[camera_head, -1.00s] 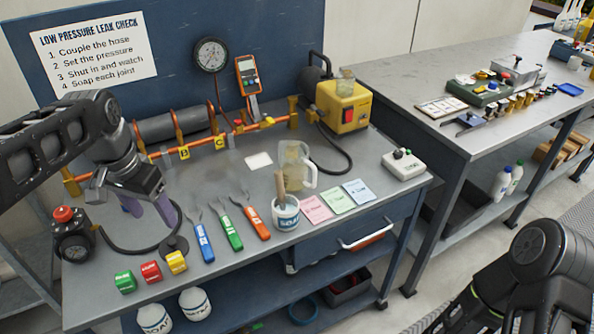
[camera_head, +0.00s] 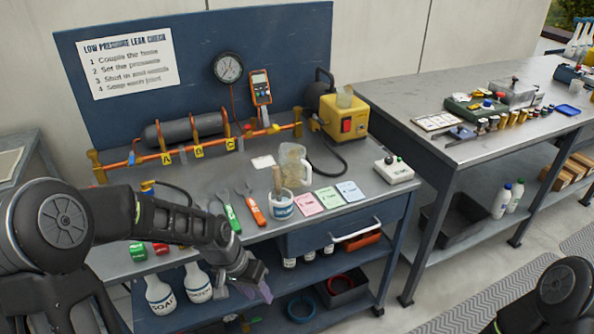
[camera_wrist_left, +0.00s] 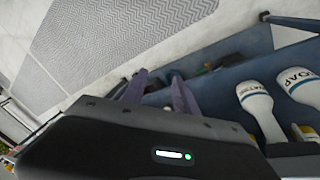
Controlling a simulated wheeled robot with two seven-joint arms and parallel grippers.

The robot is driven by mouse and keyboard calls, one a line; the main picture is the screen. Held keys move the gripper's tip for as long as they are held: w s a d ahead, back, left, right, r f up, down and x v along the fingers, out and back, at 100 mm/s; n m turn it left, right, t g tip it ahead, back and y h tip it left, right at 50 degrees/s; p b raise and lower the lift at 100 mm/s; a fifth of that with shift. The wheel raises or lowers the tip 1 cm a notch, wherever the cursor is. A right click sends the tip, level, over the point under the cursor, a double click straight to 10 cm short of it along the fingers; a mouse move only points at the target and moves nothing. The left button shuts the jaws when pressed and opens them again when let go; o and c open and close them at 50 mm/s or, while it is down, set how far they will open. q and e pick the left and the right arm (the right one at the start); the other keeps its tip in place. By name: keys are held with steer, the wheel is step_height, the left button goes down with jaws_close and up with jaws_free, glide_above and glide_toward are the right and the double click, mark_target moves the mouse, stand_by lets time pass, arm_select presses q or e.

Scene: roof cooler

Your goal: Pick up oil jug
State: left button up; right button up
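A translucent jug with a handle and pale contents (camera_head: 293,166) stands upright on the workbench, behind the white soap pot (camera_head: 281,205); it is the only thing here that looks like the oil jug. My left gripper (camera_head: 257,284) is low in front of the bench edge, well below the jug and apart from it. In the left wrist view its two purple fingers (camera_wrist_left: 160,93) stand apart with nothing between them. The jug does not show in that view. My right gripper is out of view; only part of that arm shows at lower right.
A brush stands in the soap pot. Coloured cards (camera_head: 328,196) and a white switch box (camera_head: 394,169) lie right of it. A yellow pump (camera_head: 345,118) stands behind. White soap bottles (camera_head: 160,292) are on the lower shelf.

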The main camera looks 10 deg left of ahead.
arm_select(q)
steer(key=s+d+f+n+h+p, duration=0.1)
steer(key=s+d+f+n, duration=0.2)
steer(key=s+d+f, duration=1.1)
steer(key=s+f, duration=0.3)
steer(key=s, duration=0.1)
steer(key=shift+s+d+g+p, duration=0.2)
steer(key=shift+g+p, duration=0.15)
steer(key=shift+g, duration=0.05)
